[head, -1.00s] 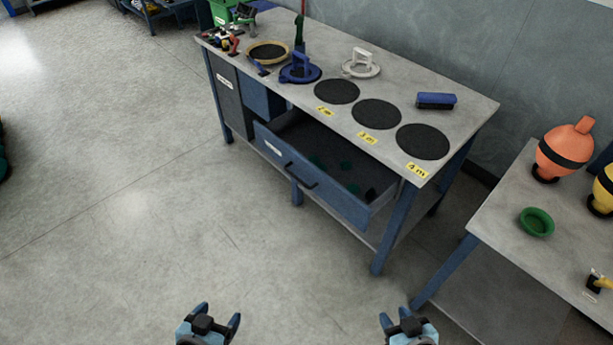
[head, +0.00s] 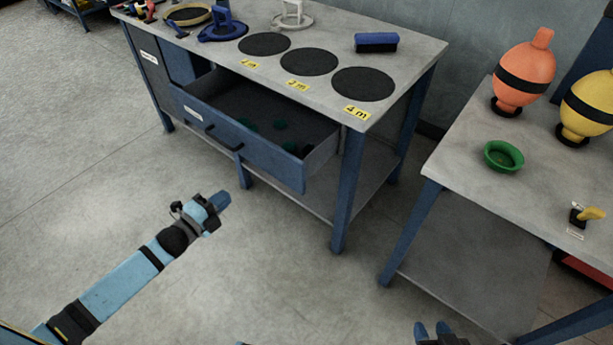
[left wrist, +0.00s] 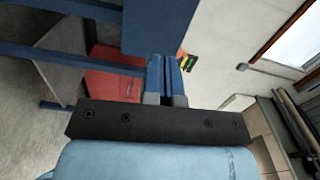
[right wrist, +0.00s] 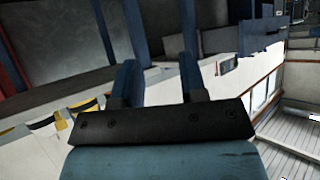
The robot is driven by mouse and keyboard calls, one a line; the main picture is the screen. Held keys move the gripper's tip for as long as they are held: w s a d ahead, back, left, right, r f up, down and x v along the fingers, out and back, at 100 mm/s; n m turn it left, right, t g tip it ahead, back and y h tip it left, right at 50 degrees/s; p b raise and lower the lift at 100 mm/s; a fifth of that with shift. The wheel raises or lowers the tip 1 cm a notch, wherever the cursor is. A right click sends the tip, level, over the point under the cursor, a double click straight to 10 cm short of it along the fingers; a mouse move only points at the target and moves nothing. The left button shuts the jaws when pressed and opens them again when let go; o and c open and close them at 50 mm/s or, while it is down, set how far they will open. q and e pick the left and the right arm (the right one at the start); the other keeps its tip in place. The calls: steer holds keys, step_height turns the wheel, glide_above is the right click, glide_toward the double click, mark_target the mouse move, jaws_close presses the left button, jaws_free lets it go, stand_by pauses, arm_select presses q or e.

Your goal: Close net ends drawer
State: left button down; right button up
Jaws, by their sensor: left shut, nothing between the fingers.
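The net ends drawer (head: 240,150) is a blue drawer pulled out from the front of the workbench. Its dark inside holds a few small green items. It has a dark bar handle (head: 222,140) and a small white label on its front. My left gripper (head: 222,201) is shut and empty, in front of and below the drawer, apart from it. Its closed fingers also show in the left wrist view (left wrist: 166,78). My right gripper (head: 433,331) is at the bottom edge of the head view. Its fingers stand apart with nothing between them in the right wrist view (right wrist: 158,82).
The workbench top (head: 415,52) carries black discs, a blue brush (head: 376,42) and tools. A second table (head: 465,165) on the right holds orange and yellow floats and a green bowl (head: 503,157). Open floor lies to the left.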

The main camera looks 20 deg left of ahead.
arm_select(q)
steer(key=w+m, duration=0.1)
steer(key=b, duration=0.2)
glide_toward(268, 160)
steer(key=x, duration=0.6)
steer(key=shift+w+d, duration=0.15)
steer(key=shift+w, duration=0.2)
steer(key=shift+w+d, duration=0.15)
steer(key=shift+w, duration=0.2)
arm_select(e)
steer(key=shift+w+d, duration=0.1)
steer(key=shift+d, duration=0.05)
steer(key=shift+f, duration=0.2)
arm_select(q)
steer(key=shift+w, duration=0.1)
